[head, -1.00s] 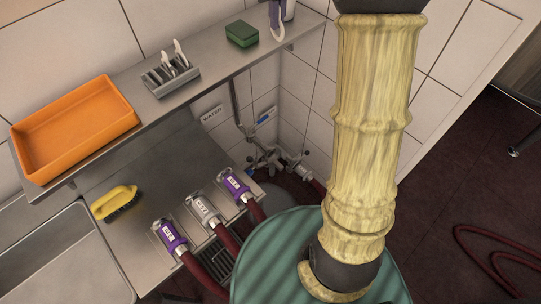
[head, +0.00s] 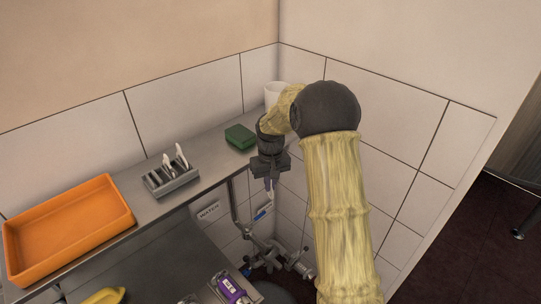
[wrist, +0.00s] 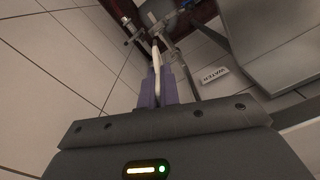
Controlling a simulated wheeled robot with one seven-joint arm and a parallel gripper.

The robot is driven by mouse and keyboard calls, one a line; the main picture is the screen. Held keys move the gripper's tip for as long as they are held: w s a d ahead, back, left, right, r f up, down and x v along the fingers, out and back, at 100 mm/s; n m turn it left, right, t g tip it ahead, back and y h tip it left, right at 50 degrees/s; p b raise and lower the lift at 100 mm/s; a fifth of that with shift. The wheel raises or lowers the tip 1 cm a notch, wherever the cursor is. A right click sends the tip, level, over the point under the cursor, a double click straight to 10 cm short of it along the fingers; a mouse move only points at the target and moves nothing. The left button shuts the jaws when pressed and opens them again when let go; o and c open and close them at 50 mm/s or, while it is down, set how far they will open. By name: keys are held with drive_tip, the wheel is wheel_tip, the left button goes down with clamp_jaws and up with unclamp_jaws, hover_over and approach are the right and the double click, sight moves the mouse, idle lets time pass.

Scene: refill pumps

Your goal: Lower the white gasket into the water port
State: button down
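My gripper (head: 270,184) hangs in front of the shelf's right end, pointing down. In the wrist view its two purple fingers (wrist: 158,88) are closed on a thin white piece seen edge-on, the white gasket (wrist: 156,62). In the head view the gasket (head: 270,194) is a small pale sliver at the fingertips. The metal pipework with valves (head: 268,250) in the corner is below the gripper, apart from the gasket. It also shows beyond the fingers in the wrist view (wrist: 152,27). The port's opening cannot be made out. A WATER label (head: 208,211) is on the wall left of it.
The shelf (head: 215,147) carries an orange tray (head: 68,232), a grey holder (head: 170,180) with white utensils, a green sponge (head: 240,136) and a white cup (head: 277,95). A vertical pipe (head: 235,208) stands left of the gripper. A purple hose fitting (head: 230,288) is below.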

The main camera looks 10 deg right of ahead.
drive_tip(key=s+f, duration=0.2)
drive_tip(key=f, duration=0.5)
drive_tip(key=s+f+m, duration=0.1)
drive_tip(key=s+f, duration=0.1)
drive_tip(key=f, duration=0.6)
drive_tip(key=shift+s+m, duration=0.3)
drive_tip(key=shift+s, duration=0.1)
drive_tip(key=shift+d, duration=0.15)
